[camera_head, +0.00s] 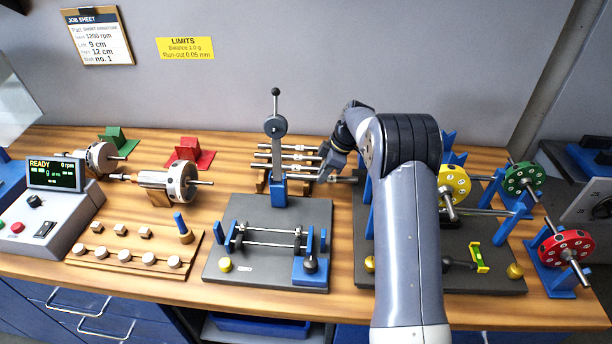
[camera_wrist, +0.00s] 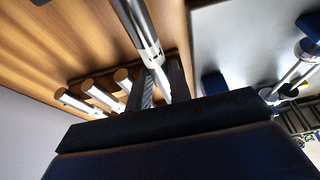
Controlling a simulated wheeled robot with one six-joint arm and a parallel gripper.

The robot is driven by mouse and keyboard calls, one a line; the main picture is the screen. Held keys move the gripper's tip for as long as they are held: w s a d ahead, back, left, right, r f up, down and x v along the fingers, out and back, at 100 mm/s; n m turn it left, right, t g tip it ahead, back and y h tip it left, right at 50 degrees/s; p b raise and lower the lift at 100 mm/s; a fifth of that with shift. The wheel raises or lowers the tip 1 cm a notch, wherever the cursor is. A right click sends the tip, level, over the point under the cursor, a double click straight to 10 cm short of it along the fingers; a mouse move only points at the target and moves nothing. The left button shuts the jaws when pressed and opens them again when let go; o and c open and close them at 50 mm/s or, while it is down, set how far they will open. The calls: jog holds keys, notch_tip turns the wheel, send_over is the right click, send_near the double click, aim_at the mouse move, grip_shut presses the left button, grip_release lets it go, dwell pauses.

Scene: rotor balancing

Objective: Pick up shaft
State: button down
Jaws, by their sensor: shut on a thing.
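Several silver shafts (camera_head: 298,147) lie side by side on a wooden rack (camera_head: 262,186) at the back middle of the bench. My gripper (camera_head: 326,170) reaches down at their right ends. In the wrist view, my gripper (camera_wrist: 162,80) is shut on one shaft (camera_wrist: 138,28), near its stepped end. The held shaft runs to the top edge of that view, and the thin tip shows between the fingers. Three other shaft ends (camera_wrist: 98,90) lie to its left, apart from the fingers. I cannot tell whether the held shaft is clear of the rack.
A grey press with a lever (camera_head: 277,128) stands close in front of the rack. The balancing stand (camera_head: 240,270) is front middle. Coloured discs (camera_head: 455,184) on shafts stand at right, partly behind my arm. A block tray (camera_head: 130,265) and a control box (camera_head: 50,215) are at left.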

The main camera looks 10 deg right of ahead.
jog(key=shift+s+d+r, duration=0.1)
jog(key=shift+d+r, duration=0.15)
jog(key=shift+d, duration=0.3)
jog(key=shift+s+d+r, duration=0.1)
jog(key=shift+d+r, duration=0.15)
jog(key=shift+d, duration=0.25)
notch_tip(320, 180, up, 13)
jog(key=b, duration=0.1)
